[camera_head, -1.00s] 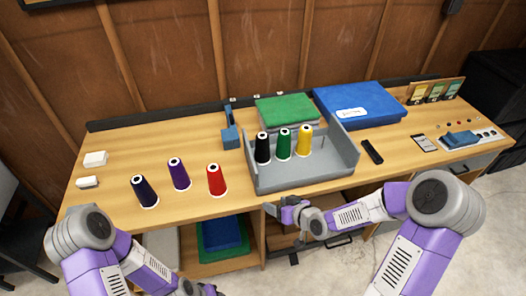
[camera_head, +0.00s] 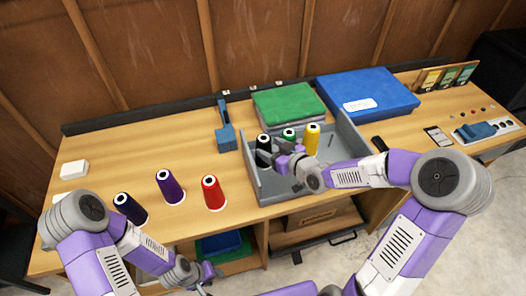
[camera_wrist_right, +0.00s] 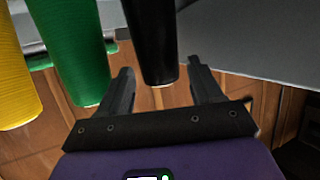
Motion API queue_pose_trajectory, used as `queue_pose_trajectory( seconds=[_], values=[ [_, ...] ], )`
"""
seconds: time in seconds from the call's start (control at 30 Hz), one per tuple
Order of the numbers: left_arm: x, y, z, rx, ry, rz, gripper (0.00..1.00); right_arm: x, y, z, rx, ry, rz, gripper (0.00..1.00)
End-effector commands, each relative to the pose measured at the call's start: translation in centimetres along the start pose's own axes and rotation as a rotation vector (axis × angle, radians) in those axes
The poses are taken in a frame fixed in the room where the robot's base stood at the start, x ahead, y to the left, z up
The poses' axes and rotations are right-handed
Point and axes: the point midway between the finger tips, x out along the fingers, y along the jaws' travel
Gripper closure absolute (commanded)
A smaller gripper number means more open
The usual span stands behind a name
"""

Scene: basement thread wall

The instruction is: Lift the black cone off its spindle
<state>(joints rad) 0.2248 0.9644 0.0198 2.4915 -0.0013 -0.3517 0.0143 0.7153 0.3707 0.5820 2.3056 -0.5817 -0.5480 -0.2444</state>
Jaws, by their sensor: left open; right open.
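The black cone (camera_head: 264,144) stands upright in the grey tray (camera_head: 349,139), at the left of a row with a green cone (camera_head: 289,134) and a yellow cone (camera_head: 312,139). My right gripper (camera_head: 277,157) is open at the black cone, partly covering it and the green cone. In the right wrist view, the black cone (camera_wrist_right: 152,38) shows between the open fingers (camera_wrist_right: 163,78); contact cannot be told. The spindle is hidden. My left gripper (camera_head: 207,277) is open and empty, low in front of the table.
Navy (camera_head: 128,207), purple (camera_head: 169,187) and red (camera_head: 213,193) cones stand on the tabletop left of the tray. A blue tool (camera_head: 225,132) stands behind the tray's left side. A green-topped stack (camera_head: 288,104) and blue box (camera_head: 367,94) lie behind.

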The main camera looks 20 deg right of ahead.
Motion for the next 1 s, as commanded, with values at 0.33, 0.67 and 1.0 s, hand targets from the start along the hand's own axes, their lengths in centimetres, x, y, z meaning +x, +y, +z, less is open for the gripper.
queue_pose_trajectory(
  seconds=[0.33, 0.67, 1.0],
  values=[
    [1.9, -0.7, -0.1, 0.0, 0.001, 0.0, 0.57, 4.5, 0.1, 0.5, 0.001, 0.0, -0.002, 0.35],
    [1.8, -0.7, -0.1, 0.0, 0.001, 0.0, 0.57, 4.6, 0.1, 0.3, 0.001, 0.0, 0.0, 0.47],
    [1.8, -0.7, -0.1, 0.0, 0.001, 0.0, 0.57, 4.6, 0.1, 0.3, 0.0, 0.001, 0.0, 0.79]
  ],
)
